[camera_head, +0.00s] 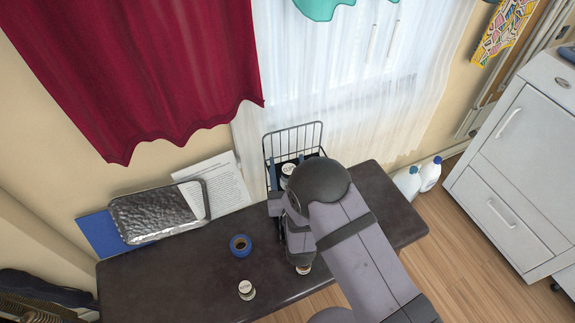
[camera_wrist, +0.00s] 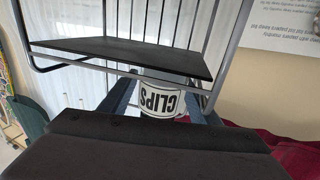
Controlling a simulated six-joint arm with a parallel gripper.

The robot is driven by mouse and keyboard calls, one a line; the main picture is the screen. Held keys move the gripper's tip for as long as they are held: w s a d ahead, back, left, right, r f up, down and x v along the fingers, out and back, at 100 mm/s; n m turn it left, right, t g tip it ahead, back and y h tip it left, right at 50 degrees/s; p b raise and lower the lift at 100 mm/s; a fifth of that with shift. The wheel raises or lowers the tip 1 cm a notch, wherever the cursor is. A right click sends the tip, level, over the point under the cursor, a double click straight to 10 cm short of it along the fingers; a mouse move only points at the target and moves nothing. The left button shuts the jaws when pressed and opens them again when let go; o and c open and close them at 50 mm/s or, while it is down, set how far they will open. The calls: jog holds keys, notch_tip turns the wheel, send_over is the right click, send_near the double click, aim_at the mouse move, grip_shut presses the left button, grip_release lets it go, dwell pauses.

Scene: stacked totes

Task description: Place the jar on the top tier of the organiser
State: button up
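The jar (camera_wrist: 160,102) is white with a dark-lettered "CLIPS" label, upside down in the wrist view. It sits between the two blue fingers of my gripper (camera_wrist: 161,88), which appear closed on its sides. In the head view the jar (camera_head: 287,170) shows its pale top beside my wrist, at the wire organiser (camera_head: 293,126). The organiser's dark tier board (camera_wrist: 120,50) and grey wire frame lie just past the jar in the wrist view. I cannot tell whether the jar touches the board. My arm hides much of the organiser in the head view.
On the dark table (camera_head: 185,275) are a blue tape roll (camera_head: 240,245), a jar (camera_head: 246,290) and another small jar (camera_head: 304,269) partly behind my arm. A metal tray (camera_head: 160,212), blue folder (camera_head: 100,237) and paper (camera_head: 222,180) lean at the back. The table's left part is clear.

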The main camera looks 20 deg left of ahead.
jog(key=shift+s+r, duration=0.1)
jog(key=shift+r, duration=0.05)
jog(key=b+v, duration=0.1)
jog(key=v, duration=0.5)
jog(key=shift+s+d, duration=0.1)
jog(key=shift+s, duration=0.05)
jog(key=shift+s+d, duration=0.25)
jog(key=shift+s, duration=0.2)
